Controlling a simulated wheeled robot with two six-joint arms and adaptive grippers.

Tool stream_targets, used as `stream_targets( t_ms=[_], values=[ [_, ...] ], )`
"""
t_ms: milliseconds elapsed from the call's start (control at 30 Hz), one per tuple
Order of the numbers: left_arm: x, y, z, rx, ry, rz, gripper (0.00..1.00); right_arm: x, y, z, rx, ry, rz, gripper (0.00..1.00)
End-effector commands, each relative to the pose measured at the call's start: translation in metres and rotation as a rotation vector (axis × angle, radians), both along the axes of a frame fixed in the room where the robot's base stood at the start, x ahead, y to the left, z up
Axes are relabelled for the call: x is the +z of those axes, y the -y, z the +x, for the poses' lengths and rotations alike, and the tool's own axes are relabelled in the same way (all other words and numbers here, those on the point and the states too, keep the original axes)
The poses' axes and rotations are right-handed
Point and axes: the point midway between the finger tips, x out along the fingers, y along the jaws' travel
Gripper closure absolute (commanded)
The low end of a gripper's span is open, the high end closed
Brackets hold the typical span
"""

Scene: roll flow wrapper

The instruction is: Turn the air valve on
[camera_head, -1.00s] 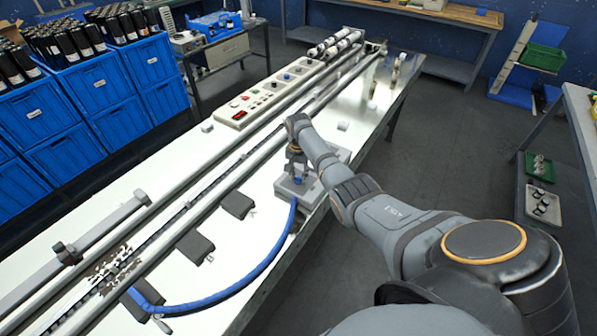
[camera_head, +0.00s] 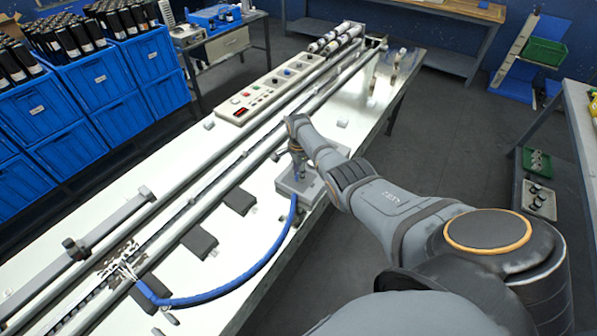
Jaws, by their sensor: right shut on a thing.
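A grey valve box (camera_head: 288,186) sits on the white table of the flow wrapper, near its right edge. A blue hose (camera_head: 262,268) runs from the box in a curve to the wrapper's lower left end. My right gripper (camera_head: 300,173) points down over the box and is shut on a small part on its top, which I take to be the air valve. The fingers and wrist hide most of that part, so I cannot tell which way its handle is turned. My left gripper is not in view.
A control panel (camera_head: 262,93) with buttons and knobs lies behind the long rails. Dark pads (camera_head: 199,242) lie along the table. Blue crates (camera_head: 100,90) with dark bottles stand at the left. A side table (camera_head: 578,120) stands at the right. Dark floor (camera_head: 440,130) is free between.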

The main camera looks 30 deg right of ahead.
Motion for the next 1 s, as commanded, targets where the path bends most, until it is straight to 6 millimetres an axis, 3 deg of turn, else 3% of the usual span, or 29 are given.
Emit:
stream_targets(
  t_ms=[567,600,700,767,1000],
  values=[
    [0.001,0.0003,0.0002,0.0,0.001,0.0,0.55,0.0008,0.0013,0.0007,-0.031,0.002,-0.003,1.0],
    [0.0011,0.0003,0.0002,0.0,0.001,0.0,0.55,0.0008,0.0013,0.0007,-0.031,0.002,-0.003,0.66],
    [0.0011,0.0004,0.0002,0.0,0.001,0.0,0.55,0.0007,0.0011,0.0005,-0.03,0.002,-0.002,0.53],
    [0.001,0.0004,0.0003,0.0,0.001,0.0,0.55,0.0006,0.001,0.0004,-0.03,0.002,-0.002,0.47],
    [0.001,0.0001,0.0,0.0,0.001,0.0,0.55,0.0003,0.0004,0.0003,-0.03,0.001,-0.001,0.47]
  ],
)
